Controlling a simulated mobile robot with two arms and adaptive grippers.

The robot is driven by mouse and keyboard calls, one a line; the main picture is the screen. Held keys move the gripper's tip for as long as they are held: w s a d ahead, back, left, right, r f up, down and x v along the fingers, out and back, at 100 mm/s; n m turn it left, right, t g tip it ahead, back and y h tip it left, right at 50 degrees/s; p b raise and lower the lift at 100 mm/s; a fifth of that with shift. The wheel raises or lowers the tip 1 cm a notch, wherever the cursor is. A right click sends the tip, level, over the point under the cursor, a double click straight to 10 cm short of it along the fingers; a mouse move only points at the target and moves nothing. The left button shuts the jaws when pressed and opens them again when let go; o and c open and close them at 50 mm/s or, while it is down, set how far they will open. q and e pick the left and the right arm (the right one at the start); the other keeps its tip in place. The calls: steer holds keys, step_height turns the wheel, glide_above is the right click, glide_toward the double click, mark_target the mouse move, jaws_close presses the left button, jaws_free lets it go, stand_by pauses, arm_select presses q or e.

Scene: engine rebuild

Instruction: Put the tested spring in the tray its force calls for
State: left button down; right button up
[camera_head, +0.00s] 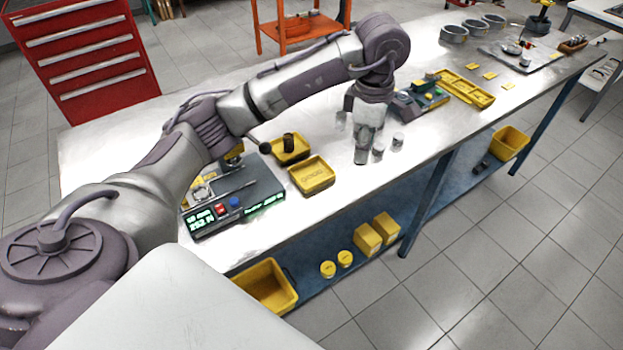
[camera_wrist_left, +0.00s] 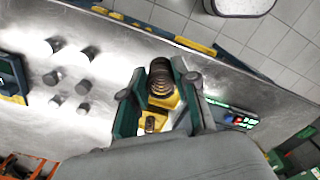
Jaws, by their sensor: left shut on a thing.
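My left gripper (camera_head: 363,142) hangs over the bench, pointing down. In the left wrist view its fingers (camera_wrist_left: 158,92) are shut on a dark coiled spring (camera_wrist_left: 161,76). A yellow tray (camera_head: 325,183) lies near the bench's front edge; in the wrist view the held spring partly covers it. A second yellow tray (camera_head: 303,153) lies behind it, with a dark cylinder (camera_head: 288,142) standing in it. The right gripper is not in view.
Several grey cylinders (camera_head: 398,138) stand beside the gripper; they also show in the wrist view (camera_wrist_left: 88,53). A device with a green part (camera_head: 425,98) and a long yellow tray (camera_head: 468,90) lie farther right. Yellow bins (camera_head: 268,283) sit on the lower shelf.

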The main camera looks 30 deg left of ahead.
arm_select(q)
steer(key=shift+n, duration=0.6)
steer(key=a+f+p, duration=0.1)
steer(key=a+f, duration=0.1)
steer(key=a, duration=0.1)
steer(key=a+f+p, duration=0.1)
steer(key=a+f, duration=0.1)
steer(key=a, duration=0.2)
steer(key=a+f+p, duration=0.1)
steer(key=a+f, duration=0.1)
steer(key=a, duration=0.2)
steer(key=shift+s+a+f+p, duration=0.2)
steer(key=shift+a+f+p, duration=0.05)
steer(key=shift+f+p, duration=0.15)
step_height(320, 180, down, 4)
steer(key=shift+f+p, duration=0.1)
steer(key=shift+p, duration=0.7)
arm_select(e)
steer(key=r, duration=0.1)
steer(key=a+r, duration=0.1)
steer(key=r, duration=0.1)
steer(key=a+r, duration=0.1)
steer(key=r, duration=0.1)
